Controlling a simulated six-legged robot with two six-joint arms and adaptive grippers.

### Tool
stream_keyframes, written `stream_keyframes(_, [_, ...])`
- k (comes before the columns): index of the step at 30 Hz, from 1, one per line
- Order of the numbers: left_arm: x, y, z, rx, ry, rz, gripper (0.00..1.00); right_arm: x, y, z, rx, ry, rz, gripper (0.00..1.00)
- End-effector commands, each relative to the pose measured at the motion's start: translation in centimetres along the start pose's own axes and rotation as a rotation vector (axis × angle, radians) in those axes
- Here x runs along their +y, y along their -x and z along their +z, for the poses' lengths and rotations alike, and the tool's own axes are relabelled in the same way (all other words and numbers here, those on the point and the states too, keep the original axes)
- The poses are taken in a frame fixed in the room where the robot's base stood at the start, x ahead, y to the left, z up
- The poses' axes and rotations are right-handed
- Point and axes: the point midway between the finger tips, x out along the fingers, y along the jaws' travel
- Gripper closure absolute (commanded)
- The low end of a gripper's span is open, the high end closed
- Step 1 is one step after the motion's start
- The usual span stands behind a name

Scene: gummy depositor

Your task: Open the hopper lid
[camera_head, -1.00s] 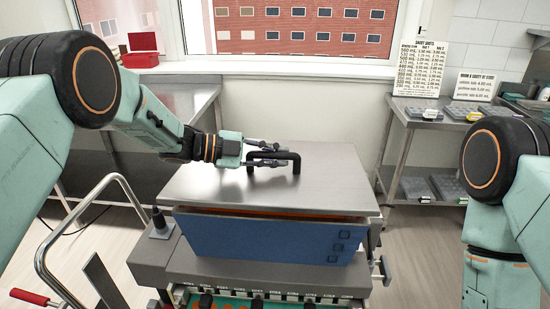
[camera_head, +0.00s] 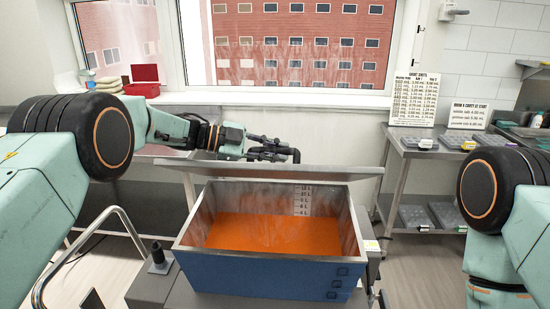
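The hopper (camera_head: 262,274) is a blue box with a grey metal rim, and orange liquid (camera_head: 270,236) fills its lower part. A level scale shows on its inner back wall. The grey lid (camera_head: 270,170) is raised clear of the front rim and seen nearly edge-on above the hopper's back part. My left gripper (camera_head: 285,152) is at the black lid handle (camera_head: 294,155), above the lid. Its fingers look closed around the handle, which they partly hide. My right gripper is out of view; only my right arm shows at the right edge.
Steel side tables with trays (camera_head: 418,219) stand at the right, with printed signs (camera_head: 414,98) behind. A window and sill are at the back. A red box (camera_head: 145,80) sits on the sill. A curved metal rail (camera_head: 88,225) rises at the left.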

Motion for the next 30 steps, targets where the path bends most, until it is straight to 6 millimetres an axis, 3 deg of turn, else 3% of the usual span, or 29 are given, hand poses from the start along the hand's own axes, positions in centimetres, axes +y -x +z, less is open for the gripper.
stream_keyframes(15, [-0.57, 0.06, -0.01, -0.004, -0.004, -0.007, 1.0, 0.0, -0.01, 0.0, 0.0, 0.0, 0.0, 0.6])
stream_keyframes(16, [-0.56, 0.06, 0.0, -0.004, -0.004, -0.007, 0.8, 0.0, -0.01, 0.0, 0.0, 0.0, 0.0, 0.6])
stream_keyframes(21, [-0.49, 0.05, 0.02, -0.004, -0.003, -0.005, 0.66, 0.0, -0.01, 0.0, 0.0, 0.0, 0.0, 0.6])
stream_keyframes(24, [-0.45, 0.04, 0.03, -0.003, -0.003, -0.005, 0.6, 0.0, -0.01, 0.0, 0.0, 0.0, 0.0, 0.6])
stream_keyframes(30, [-0.43, 0.05, 0.04, -0.003, -0.002, -0.004, 0.6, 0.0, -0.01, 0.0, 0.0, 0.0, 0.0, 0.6])
